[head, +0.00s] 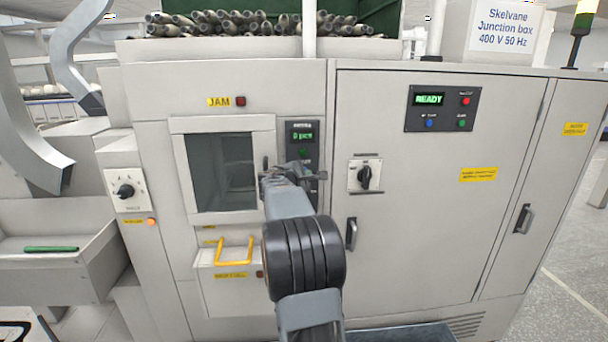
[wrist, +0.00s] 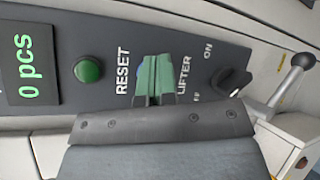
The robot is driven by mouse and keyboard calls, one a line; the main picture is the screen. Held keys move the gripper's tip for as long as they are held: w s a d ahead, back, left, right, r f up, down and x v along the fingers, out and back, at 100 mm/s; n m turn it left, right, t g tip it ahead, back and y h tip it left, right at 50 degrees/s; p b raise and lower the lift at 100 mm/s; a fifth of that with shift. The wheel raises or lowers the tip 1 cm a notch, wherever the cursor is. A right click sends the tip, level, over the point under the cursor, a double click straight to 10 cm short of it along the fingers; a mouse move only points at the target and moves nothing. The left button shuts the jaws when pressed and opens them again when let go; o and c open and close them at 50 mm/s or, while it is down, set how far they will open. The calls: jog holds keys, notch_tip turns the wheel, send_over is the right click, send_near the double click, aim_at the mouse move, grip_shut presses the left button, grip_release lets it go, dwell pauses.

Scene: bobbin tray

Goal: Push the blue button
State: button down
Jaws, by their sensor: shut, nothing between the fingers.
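My gripper (wrist: 155,78) is shut and empty, its greenish fingertips over the narrow counter panel (wrist: 215,55), between the RESET and LIFTER labels. In the head view my gripper (head: 304,173) covers the lower part of this panel. Another small blue button (head: 429,123) sits on the READY panel (head: 453,93), to the right and well apart from my gripper.
On the counter panel are a green button (wrist: 88,70), a display (wrist: 28,58) and a black knob (wrist: 234,82). A lever with a grey ball (wrist: 303,61) juts out beside it. Left are a window (head: 222,172) and a yellow handle (head: 234,252); right is a rotary switch (head: 365,176).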

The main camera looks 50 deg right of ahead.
jog(key=shift+s+a+f, duration=0.1)
dwell(0.5)
jog(key=shift+s+a+b, duration=0.45)
jog(key=shift+s+b, duration=0.1)
jog(key=shift+b, duration=0.25)
jog(key=shift+s+a+b, duration=1.6)
jog(key=shift+s+a, duration=0.05)
jog(key=shift+s, duration=0.25)
